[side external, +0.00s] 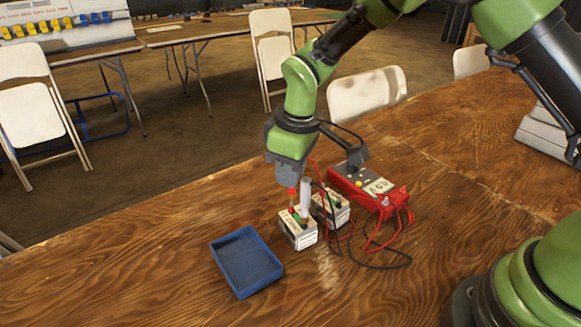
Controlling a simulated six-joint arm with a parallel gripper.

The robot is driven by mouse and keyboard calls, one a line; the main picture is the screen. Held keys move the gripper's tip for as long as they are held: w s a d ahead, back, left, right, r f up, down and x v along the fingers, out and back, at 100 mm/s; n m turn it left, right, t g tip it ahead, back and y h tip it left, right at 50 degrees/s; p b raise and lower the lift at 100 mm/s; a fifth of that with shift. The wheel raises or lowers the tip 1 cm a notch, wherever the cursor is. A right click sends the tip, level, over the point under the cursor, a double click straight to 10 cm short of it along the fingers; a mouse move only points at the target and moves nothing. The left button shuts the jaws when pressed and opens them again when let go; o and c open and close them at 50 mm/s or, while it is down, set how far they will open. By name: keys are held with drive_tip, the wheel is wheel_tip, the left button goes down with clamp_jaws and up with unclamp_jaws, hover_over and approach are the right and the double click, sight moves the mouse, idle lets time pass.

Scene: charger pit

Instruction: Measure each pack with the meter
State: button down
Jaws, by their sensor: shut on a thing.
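My gripper (291,184) points down over the near pack and is shut on a red probe (292,197). The probe's lower end is at the top of the near pack (300,236), by its red terminal; I cannot tell if they touch. This pack is a pale box with printed sides. A second, similar pack (336,212) stands just behind it to the right. The red meter (372,188) lies beyond the packs, with a dial and a light display. A pale grey upright cylinder (306,194) is beside the probe and partly hides the packs.
An empty blue tray (246,262) lies left of the near pack. Red and black leads (385,264) loop over the wooden table (150,270) to the right of the packs. The table's front left is clear. Folding chairs stand beyond it.

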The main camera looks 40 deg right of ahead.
drive_tip(key=shift+f, duration=0.8)
idle(0.9)
drive_tip(key=c, duration=0.7)
unclamp_jaws()
drive_tip(key=shift+r, duration=3.75)
